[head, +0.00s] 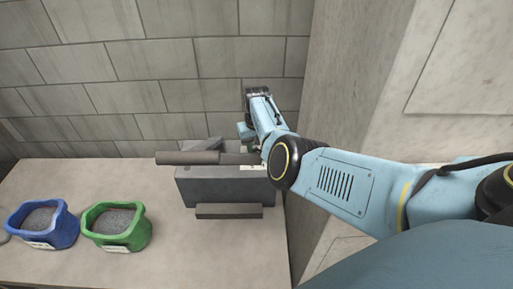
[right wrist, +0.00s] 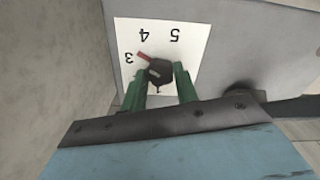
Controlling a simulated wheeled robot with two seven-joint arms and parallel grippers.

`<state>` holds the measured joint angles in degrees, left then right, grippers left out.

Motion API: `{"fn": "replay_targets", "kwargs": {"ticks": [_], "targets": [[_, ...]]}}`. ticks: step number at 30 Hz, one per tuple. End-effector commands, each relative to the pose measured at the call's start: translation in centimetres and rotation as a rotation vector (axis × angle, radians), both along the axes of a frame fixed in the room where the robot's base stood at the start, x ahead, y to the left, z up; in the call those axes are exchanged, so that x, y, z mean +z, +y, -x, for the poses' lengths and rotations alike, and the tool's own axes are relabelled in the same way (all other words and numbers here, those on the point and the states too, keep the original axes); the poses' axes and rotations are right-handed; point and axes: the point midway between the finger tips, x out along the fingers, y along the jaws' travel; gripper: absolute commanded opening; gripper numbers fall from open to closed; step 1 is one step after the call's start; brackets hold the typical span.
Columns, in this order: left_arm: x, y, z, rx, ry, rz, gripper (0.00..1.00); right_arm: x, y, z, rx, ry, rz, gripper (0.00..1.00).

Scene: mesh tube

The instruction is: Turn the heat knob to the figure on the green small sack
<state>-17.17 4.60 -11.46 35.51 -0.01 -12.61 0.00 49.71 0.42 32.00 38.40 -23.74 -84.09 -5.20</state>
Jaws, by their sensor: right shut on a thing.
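The heat knob (right wrist: 159,74) is a dark knob on a white dial plate (right wrist: 192,56) with the figures 3, 4 and 5 seen upside down. Its red pointer stands between 3 and 4. My right gripper (right wrist: 161,82) has its green fingers on either side of the knob and is shut on it. In the head view its fingers are hidden behind the grey machine (head: 225,188) and my arm. The green small sack (head: 115,226) stands open on the table, full of grey grains. Its white label is too small to read. My left gripper is not in view.
A blue sack (head: 43,224) stands just left of the green one. A dark grey tube (head: 187,158) lies across the top of the machine. A concrete wall (head: 345,75) rises close to the right. The table (head: 185,258) is clear in front.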

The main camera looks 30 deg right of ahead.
Motion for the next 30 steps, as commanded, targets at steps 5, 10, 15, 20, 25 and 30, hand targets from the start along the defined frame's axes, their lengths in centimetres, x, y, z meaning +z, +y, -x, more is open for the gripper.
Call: {"fn": "replay_targets", "kwargs": {"ticks": [5, 10, 15, 20, 25, 30], "targets": [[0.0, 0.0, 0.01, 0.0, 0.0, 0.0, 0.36, 0.01, -0.03, 0.0, -0.169, -0.001, 0.001, 0.07], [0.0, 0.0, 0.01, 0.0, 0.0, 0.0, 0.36, 0.02, -0.03, -0.01, -0.33, -0.001, 0.0, 0.07], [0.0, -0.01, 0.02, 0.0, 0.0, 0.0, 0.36, 0.03, -0.05, -0.02, -0.491, -0.001, 0.002, 0.07], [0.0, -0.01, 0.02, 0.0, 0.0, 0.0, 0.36, 0.04, -0.04, -0.03, -0.643, -0.001, 0.001, 0.07], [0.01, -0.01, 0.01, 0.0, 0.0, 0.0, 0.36, 0.05, -0.04, -0.04, -0.805, -0.002, 0.001, 0.07], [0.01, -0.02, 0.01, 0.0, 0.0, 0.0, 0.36, 0.06, -0.04, -0.04, -0.966, -0.002, 0.001, 0.07]]}}
